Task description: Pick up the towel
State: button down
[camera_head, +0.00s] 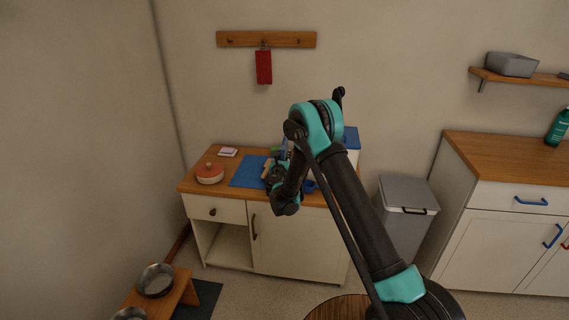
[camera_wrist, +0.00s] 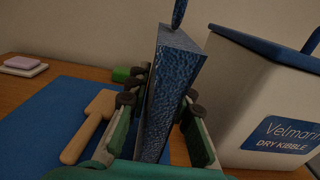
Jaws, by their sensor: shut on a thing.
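A blue, textured, folded towel (camera_wrist: 168,85) stands upright between the fingers of my gripper (camera_wrist: 158,108) in the wrist view. A blue loop rises from its top. My gripper is shut on it, with a finger against each side. The towel's lower end is hidden, so I cannot tell whether it touches the surface below. In the head view my gripper (camera_head: 278,172) is over the low cabinet, partly hidden by my arm. A red cloth (camera_head: 264,67) hangs from the wall rack.
A white kibble bin (camera_wrist: 259,97) with a blue lid stands close right of the towel. A wooden tool (camera_wrist: 89,127) lies on the blue mat (camera_wrist: 50,118), and a green block (camera_wrist: 121,74) is behind.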

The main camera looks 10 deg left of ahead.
notch_tip(320, 180, up, 20)
jog(key=shift+f, duration=0.15)
dwell(0.5)
jog(key=shift+r, duration=0.2)
dwell(0.3)
